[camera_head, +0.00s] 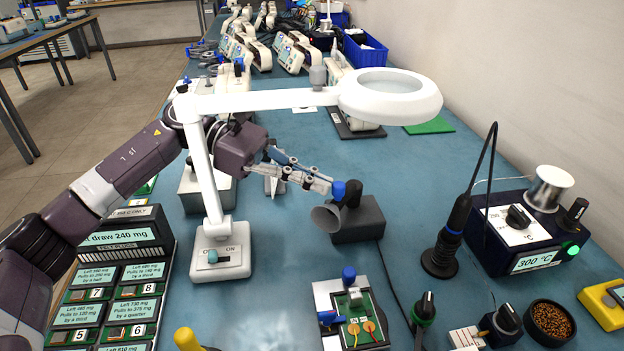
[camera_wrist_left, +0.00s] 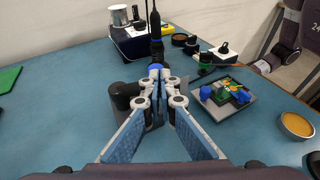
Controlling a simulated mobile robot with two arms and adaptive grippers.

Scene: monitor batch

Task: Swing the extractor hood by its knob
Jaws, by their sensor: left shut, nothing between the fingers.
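The extractor (camera_head: 358,222) is a dark box on the blue bench with a black elbow and a grey cone-shaped hood (camera_head: 325,217) facing front left. Its blue knob (camera_head: 338,189) sticks up beside the elbow. In the left wrist view the knob (camera_wrist_left: 155,69) shows just beyond my fingertips, and the dark elbow and box (camera_wrist_left: 124,98) are partly hidden behind my fingers. My left gripper (camera_head: 327,187) is shut and empty, its tips right beside the knob; I cannot tell whether they touch it. It also shows in the left wrist view (camera_wrist_left: 163,85). My right gripper is not in view.
A white magnifier lamp (camera_head: 262,99) arches over my left arm, its post close to the wrist. A circuit board (camera_head: 352,318) lies in front of the extractor. A soldering station (camera_head: 515,240) and iron stand right. Bench space right of the extractor is mostly free.

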